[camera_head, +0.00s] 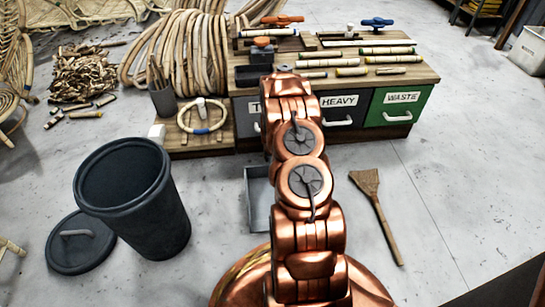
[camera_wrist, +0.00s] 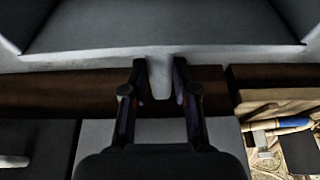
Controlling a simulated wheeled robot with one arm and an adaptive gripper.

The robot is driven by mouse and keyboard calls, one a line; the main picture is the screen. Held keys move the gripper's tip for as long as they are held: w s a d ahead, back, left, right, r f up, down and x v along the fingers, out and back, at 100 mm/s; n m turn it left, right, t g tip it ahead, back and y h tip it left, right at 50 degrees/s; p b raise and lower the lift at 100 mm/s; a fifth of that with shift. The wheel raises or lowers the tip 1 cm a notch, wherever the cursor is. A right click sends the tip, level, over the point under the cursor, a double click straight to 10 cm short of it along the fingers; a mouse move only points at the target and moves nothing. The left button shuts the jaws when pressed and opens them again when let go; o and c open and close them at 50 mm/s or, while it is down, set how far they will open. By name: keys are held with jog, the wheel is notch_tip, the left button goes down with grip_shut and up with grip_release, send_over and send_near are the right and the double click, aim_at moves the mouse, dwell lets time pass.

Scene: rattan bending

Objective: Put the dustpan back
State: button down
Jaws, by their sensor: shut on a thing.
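The dustpan is a grey metal tray. In the head view its left part (camera_head: 257,193) shows low in front of the drawer bench, with the rest hidden behind my arm. In the wrist view its pan (camera_wrist: 165,30) fills the top of the picture, and its short grey handle (camera_wrist: 160,77) points toward me. My gripper (camera_wrist: 161,68) is shut on that handle, with one finger on each side. In the head view my gripper is hidden by my arm. I cannot tell whether the pan touches the floor.
A workbench with drawers marked HEAVY and WASTE (camera_head: 402,98) stands behind the dustpan. A dark bin (camera_head: 165,215) and its lid (camera_head: 80,245) are at the left. A hand brush (camera_head: 375,205) lies at the right. The floor around the brush is clear.

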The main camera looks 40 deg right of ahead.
jog(key=shift+w+d+f+b, duration=0.15)
jog(key=shift+w+d+b, duration=0.35)
jog(key=shift+w+d, duration=0.4)
jog(key=shift+s+d+f+b, duration=0.1)
jog(key=shift+f+b, duration=0.45)
jog(key=shift+f, duration=0.3)
jog(key=shift+s+d+f+b, duration=0.1)
jog(key=shift+f+b, duration=0.4)
jog(key=shift+f, duration=0.35)
jog(key=shift+a, duration=0.1)
jog(key=c, duration=0.9)
grip_release()
jog(key=shift+r, duration=0.1)
